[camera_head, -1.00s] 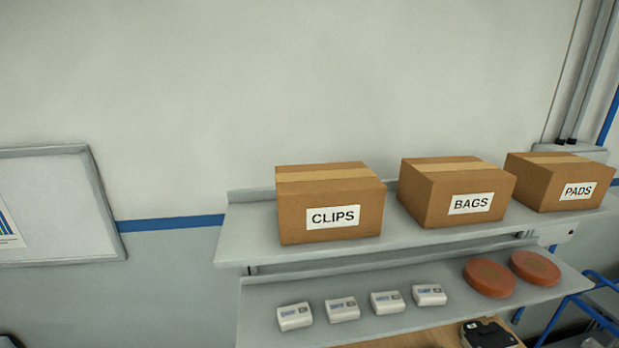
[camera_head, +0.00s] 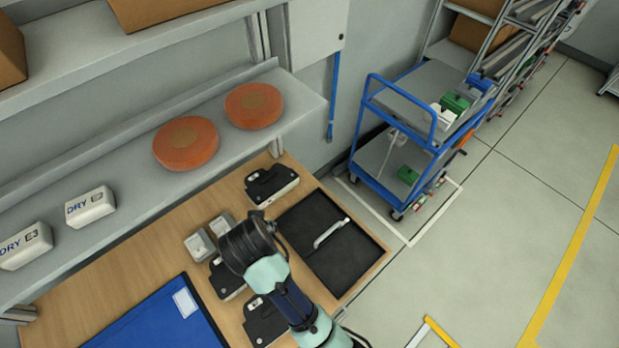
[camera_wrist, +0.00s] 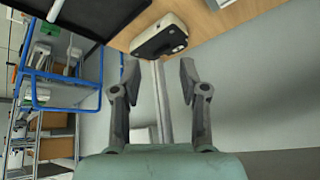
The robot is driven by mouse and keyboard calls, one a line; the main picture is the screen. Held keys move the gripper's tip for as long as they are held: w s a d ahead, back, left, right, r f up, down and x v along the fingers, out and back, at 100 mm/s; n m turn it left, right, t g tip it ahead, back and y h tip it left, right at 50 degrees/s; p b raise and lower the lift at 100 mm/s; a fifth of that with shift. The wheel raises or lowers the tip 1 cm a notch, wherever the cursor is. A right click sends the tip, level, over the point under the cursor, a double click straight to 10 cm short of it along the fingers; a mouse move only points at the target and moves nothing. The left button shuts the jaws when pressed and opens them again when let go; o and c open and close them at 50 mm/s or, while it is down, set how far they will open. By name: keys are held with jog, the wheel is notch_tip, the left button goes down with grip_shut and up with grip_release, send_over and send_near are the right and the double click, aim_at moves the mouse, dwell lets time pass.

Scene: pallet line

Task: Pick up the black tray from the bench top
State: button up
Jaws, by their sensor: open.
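The black tray (camera_head: 350,262) lies flat on the right end of the wooden bench top (camera_head: 130,262), with a pale handle (camera_head: 331,232) across its middle. My arm is over the bench just left of the tray in the head view, and its end hides part of the bench. In the wrist view my gripper (camera_wrist: 158,77) is open, with nothing between its two fingers. A dark edge of the tray (camera_wrist: 88,18) shows at the top left there. I cannot tell my gripper's height above the bench.
Several black devices (camera_head: 270,183) lie beside the tray, near small grey boxes (camera_head: 200,244). A blue mat (camera_head: 165,315) covers the bench front. A shelf with orange discs (camera_head: 186,143) overhangs the back. A blue trolley (camera_head: 405,165) stands beyond the bench's right end.

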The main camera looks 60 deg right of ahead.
jog(key=s+d+f+m+g+b, duration=0.35)
jog(key=d+f, duration=0.35)
jog(key=f, duration=0.3)
jog(key=m+g+y+b, duration=0.1)
jog(key=m+g+b, duration=0.1)
jog(key=m+g, duration=0.3)
send_over(328, 232)
jog(key=w+a, duration=0.2)
notch_tip(328, 232, down, 5)
jog(key=m+t, duration=0.1)
jog(key=b+x, duration=0.1)
jog(key=x, duration=0.6)
jog(key=shift+d+f, duration=0.1)
jog(key=shift+f, duration=0.25)
grip_shut()
jog(key=shift+r, duration=0.1)
